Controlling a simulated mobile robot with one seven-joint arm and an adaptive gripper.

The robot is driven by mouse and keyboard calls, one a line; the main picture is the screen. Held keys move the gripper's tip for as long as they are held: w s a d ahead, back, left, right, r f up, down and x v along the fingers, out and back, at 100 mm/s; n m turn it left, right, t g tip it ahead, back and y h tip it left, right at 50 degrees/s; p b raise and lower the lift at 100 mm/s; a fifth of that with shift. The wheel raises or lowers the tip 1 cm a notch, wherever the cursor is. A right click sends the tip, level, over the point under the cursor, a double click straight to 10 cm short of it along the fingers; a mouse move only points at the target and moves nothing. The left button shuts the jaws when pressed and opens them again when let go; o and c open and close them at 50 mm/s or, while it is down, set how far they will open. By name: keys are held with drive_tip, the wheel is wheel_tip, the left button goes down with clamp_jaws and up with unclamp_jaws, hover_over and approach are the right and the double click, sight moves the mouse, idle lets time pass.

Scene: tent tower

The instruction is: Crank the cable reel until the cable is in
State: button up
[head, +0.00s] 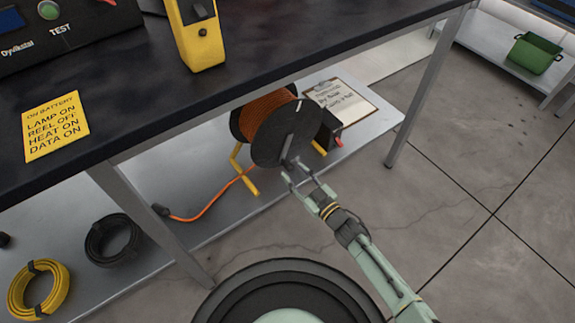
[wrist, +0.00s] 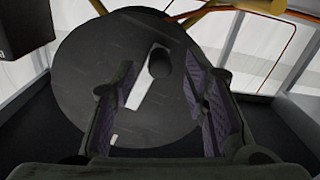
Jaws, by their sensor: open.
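The cable reel (head: 272,135) stands on yellow legs on the grey shelf under the bench, with orange cable (head: 263,106) wound between dark discs. Its loose cable end (head: 215,199) runs left along the shelf to a dark plug (head: 160,210). A light grey crank (head: 287,148) with a dark knob is on the near disc; in the wrist view the crank arm (wrist: 143,95) slants up to the knob (wrist: 160,63). My gripper (head: 305,178) is open in front of the disc. In the wrist view its fingers (wrist: 163,88) stand either side of the knob; contact cannot be told.
The dark bench top (head: 130,110) overhangs the reel, and a metal bench leg (head: 425,95) stands to the right. A clipboard (head: 352,100) and a dark box (head: 328,130) lie beside the reel. Black (head: 92,245) and yellow (head: 20,300) coils lie on the left.

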sight(291, 170)
drive_tip(key=shift+x, duration=2.15)
drive_tip(key=shift+c, duration=0.2)
clamp_jaws()
